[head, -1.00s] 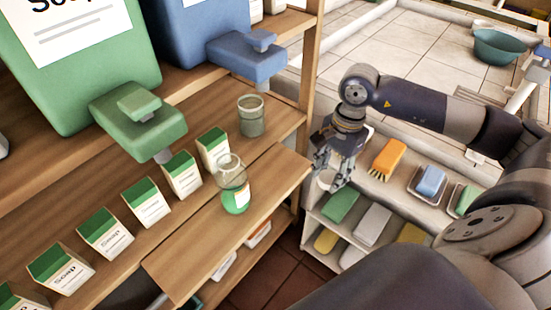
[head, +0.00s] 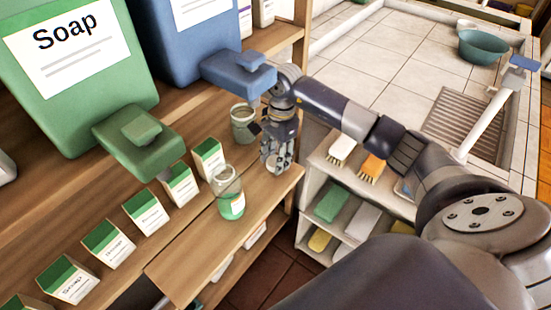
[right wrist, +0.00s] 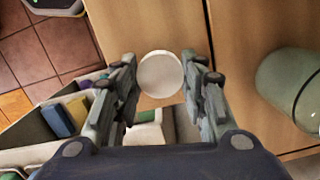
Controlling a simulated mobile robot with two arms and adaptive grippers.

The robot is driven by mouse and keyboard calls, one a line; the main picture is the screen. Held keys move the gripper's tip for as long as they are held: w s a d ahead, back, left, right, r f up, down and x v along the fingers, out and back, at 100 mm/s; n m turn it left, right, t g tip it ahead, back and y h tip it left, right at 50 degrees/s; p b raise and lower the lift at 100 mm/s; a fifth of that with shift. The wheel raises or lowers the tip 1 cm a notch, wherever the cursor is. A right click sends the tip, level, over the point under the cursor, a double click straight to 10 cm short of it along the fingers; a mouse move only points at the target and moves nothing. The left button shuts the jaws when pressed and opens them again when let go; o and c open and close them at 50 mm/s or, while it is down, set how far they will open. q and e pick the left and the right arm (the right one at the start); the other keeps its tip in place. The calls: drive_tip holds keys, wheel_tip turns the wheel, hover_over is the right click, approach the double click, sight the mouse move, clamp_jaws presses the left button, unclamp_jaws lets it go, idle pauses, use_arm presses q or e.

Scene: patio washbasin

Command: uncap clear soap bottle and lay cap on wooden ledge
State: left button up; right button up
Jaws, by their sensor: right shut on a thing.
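The clear soap bottle (head: 231,207), with green soap and a white label, stands upright on the wooden ledge (head: 205,255). Its upper part is see-through and no cap shows on it. My right gripper (head: 274,170) points down over the right end of the ledge, to the right of the bottle. In the right wrist view, my right gripper (right wrist: 160,85) is shut on a round white cap (right wrist: 160,74), with wood below it. Whether the cap touches the wood I cannot tell. My left gripper is not in view.
A glass jar (head: 242,126) stands just left of my right gripper. Several soap boxes (head: 147,211) line the shelf behind the ledge. Green (head: 137,138) and blue (head: 240,72) dispensers overhang it. A white rack (head: 300,215) with brushes and sponges stands to the right.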

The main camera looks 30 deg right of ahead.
drive_tip(key=shift+f, duration=0.9)
drive_tip(key=shift+f, duration=0.1)
drive_tip(key=o, duration=0.7)
